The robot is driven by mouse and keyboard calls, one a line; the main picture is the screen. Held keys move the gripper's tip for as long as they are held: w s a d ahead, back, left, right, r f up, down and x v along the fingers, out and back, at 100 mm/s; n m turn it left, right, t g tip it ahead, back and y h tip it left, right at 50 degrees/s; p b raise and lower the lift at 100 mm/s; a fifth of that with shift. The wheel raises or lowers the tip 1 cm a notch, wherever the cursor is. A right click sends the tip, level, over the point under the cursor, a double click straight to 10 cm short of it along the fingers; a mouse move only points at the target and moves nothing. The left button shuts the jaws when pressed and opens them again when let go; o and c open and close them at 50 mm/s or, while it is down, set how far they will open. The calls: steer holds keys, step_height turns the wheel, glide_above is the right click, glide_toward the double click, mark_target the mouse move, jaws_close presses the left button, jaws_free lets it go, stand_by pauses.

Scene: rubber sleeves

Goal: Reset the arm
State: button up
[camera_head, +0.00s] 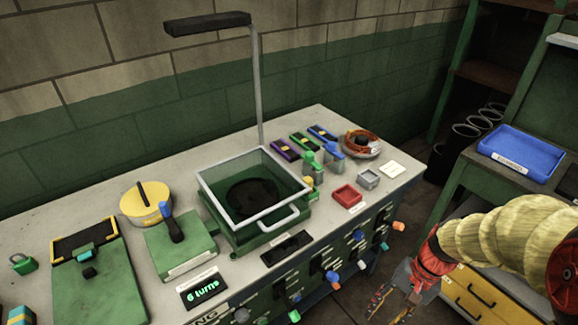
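My arm comes in from the right edge, in a ribbed yellow sleeve (500,236) with a red wrist (432,262). My gripper (391,306) hangs low beyond the wrist, pointing down, in front of the bench's right part and left of the yellow drawers. Its two fingers look spread apart with nothing between them. The fingertips are small and partly cut by the bottom of the picture. The gripper seems apart from the bench and its knobs.
The bench (60,214) holds a clear-lidded green box (254,232), a yellow round tin (146,203), a green block with a blue lever (180,246), and a red tray (347,195). Coloured knobs line its front. A blue tray (521,150) lies on the right table.

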steer(key=s+a+r+n+t+h, duration=0.1)
steer(key=r+n+t, duration=0.1)
steer(key=r, duration=0.5)
steer(key=s+a+r+n+t+h, duration=0.1)
steer(key=a+r+n+t, duration=0.1)
steer(key=r, duration=0.6)
steer(key=s+a+r+n+t+h+p, duration=0.1)
steer(key=a+r+n+t, duration=0.1)
steer(key=r, duration=0.6)
steer(key=shift+s+n+t+h, duration=0.3)
steer(key=shift+n+t, duration=0.2)
steer(key=shift+t, duration=0.1)
